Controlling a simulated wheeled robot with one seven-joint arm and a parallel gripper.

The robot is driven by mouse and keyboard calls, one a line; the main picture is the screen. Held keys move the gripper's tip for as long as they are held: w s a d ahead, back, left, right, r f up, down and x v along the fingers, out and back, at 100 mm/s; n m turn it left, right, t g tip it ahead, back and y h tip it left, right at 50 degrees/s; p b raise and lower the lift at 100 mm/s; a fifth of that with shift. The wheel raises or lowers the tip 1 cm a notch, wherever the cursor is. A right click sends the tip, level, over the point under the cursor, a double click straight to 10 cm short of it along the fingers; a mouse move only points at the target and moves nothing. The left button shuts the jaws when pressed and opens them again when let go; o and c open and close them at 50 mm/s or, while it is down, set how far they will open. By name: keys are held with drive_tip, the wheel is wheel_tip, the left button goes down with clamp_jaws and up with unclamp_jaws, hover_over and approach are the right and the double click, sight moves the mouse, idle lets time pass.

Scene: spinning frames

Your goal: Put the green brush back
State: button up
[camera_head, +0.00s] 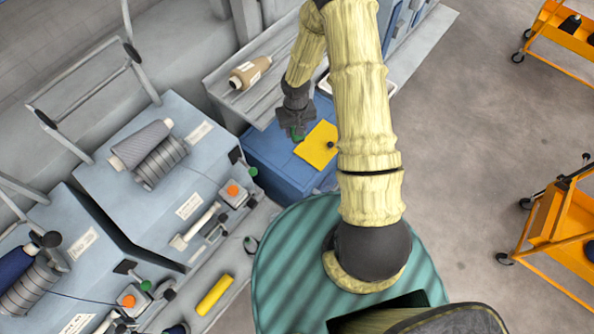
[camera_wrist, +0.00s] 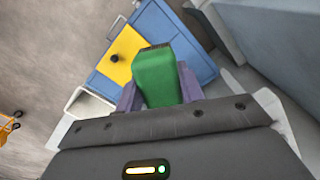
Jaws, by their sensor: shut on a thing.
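The green brush (camera_wrist: 158,76) is held between the two purple fingers of my gripper (camera_wrist: 160,90) in the wrist view. The blue box (camera_wrist: 192,40) shows beyond the brush in the wrist view. A yellow square piece (camera_head: 312,152) with a black knob (camera_head: 331,144) lies on the box top, to the right of my gripper.
Grey-blue machine housings (camera_head: 130,185) with several yarn cones stand at left. A tan cone (camera_head: 249,72) lies on a grey surface behind the box. A white-rimmed tray (camera_wrist: 88,103) is beside the box. Orange carts (camera_head: 565,225) stand at right. Floor between is clear.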

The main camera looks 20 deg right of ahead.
wheel_tip(320, 180, down, 8)
drive_tip(key=n+b, duration=2.3)
drive_tip(key=n, duration=0.1)
hover_over(297, 171)
wheel_tip(297, 171, down, 8)
drive_tip(key=shift+r, duration=0.1)
drive_tip(key=shift+f+b, duration=0.45)
drive_tip(key=shift+f, duration=2.7)
drive_tip(key=shift+f+b, duration=0.45)
drive_tip(key=shift+f, duration=1.4)
